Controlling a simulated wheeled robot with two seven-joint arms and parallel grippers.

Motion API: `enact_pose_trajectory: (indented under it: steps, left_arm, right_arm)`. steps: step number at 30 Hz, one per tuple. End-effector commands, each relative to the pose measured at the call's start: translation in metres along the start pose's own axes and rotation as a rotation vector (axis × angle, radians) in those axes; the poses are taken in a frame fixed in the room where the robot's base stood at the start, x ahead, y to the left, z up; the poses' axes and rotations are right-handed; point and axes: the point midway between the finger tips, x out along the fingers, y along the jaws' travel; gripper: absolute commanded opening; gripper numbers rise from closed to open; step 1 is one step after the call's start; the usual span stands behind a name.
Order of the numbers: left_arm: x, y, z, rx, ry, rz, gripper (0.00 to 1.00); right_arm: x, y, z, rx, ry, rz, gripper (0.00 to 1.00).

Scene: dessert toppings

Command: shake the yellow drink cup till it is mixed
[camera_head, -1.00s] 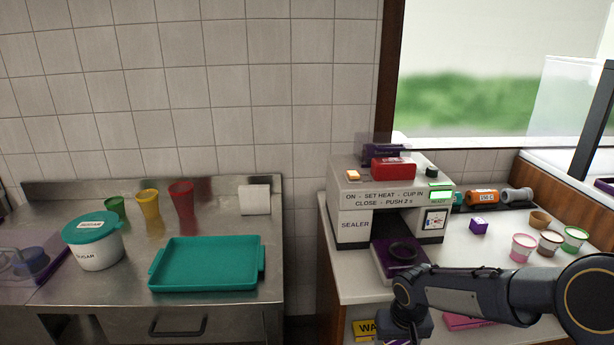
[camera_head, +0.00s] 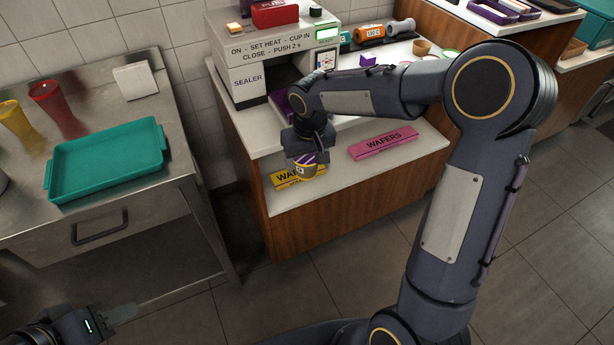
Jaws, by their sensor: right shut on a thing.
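My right gripper (camera_head: 308,146) is shut on a small cup (camera_head: 306,168) with yellow, purple and pale markings. It holds the cup in front of the counter's lower shelf, in front of the yellow wafers box. The gripper hides the cup's upper part. My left gripper (camera_head: 122,313) is at the bottom left, in front of the steel table and apart from any object; whether its jaws are open is unclear. A yellow tumbler (camera_head: 18,122) stands on the steel table at the left edge.
A red tumbler (camera_head: 52,108) and a teal tray (camera_head: 106,160) are on the steel table (camera_head: 100,222). The sealer (camera_head: 270,62) stands on the white counter. A yellow wafers box (camera_head: 287,180) and a pink wafers box (camera_head: 383,143) lie on the lower shelf. The floor in front is clear.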

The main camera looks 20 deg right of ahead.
Motion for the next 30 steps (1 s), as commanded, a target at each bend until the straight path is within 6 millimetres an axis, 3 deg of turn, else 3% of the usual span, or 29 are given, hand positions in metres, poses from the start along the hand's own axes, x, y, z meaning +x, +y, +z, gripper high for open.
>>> enact_pose_trajectory:
  steps: [1, 2, 4, 5, 6, 8, 9, 10, 12, 13, 14, 15, 16, 30]
  left_arm:
    - [0.001, -0.001, 0.001, 0.000, 0.002, 0.000, 0.36]
    - [0.000, 0.000, 0.000, 0.000, 0.002, 0.000, 0.36]
    - [0.000, 0.000, 0.000, 0.000, 0.001, 0.000, 0.36]
    - [0.000, 0.000, 0.000, 0.000, 0.000, 0.000, 0.36]
    - [0.001, -0.001, 0.001, 0.000, 0.000, 0.000, 0.36]
    - [0.001, -0.001, 0.001, 0.000, 0.001, 0.000, 0.36]
    - [0.000, 0.000, 0.000, 0.000, 0.002, 0.000, 0.36]
    - [0.000, 0.000, 0.000, 0.000, 0.002, 0.000, 0.36]
    - [0.000, 0.000, 0.000, 0.000, 0.000, 0.000, 0.36]
    - [0.001, 0.000, 0.001, 0.000, 0.000, 0.000, 0.36]
    - [0.001, -0.001, 0.001, 0.000, 0.000, 0.000, 0.36]
    - [0.001, -0.001, 0.001, 0.000, 0.001, 0.000, 0.36]
    - [0.001, 0.000, 0.000, 0.000, 0.002, 0.000, 0.36]
    - [0.001, 0.000, 0.000, 0.000, 0.001, 0.000, 0.36]
  right_arm:
    - [0.056, 0.001, 0.020, -0.005, -0.055, 0.003, 0.12]
    - [0.062, 0.001, 0.019, -0.004, -0.047, 0.003, 0.12]
    - [0.010, 0.001, 0.004, 0.001, -0.008, 0.001, 0.12]
    - [-0.007, 0.000, 0.002, 0.000, -0.010, 0.001, 0.12]
    - [-0.003, 0.001, 0.005, -0.001, -0.028, 0.003, 0.12]
    - [0.051, 0.001, 0.020, -0.005, -0.056, 0.004, 0.12]
    - [0.062, 0.001, 0.019, -0.004, -0.046, 0.003, 0.12]
    - [0.048, 0.001, 0.013, -0.002, -0.029, 0.003, 0.12]
    - [-0.007, 0.000, 0.002, 0.000, -0.010, 0.001, 0.12]
    - [-0.008, 0.001, 0.004, 0.000, -0.021, 0.002, 0.12]
    - [0.015, 0.001, 0.011, -0.002, -0.042, 0.004, 0.12]
    - [0.051, 0.001, 0.020, -0.005, -0.056, 0.003, 0.12]
    - [0.061, 0.001, 0.020, -0.004, -0.049, 0.003, 0.12]
    - [0.057, 0.001, 0.015, -0.002, -0.032, 0.003, 0.12]
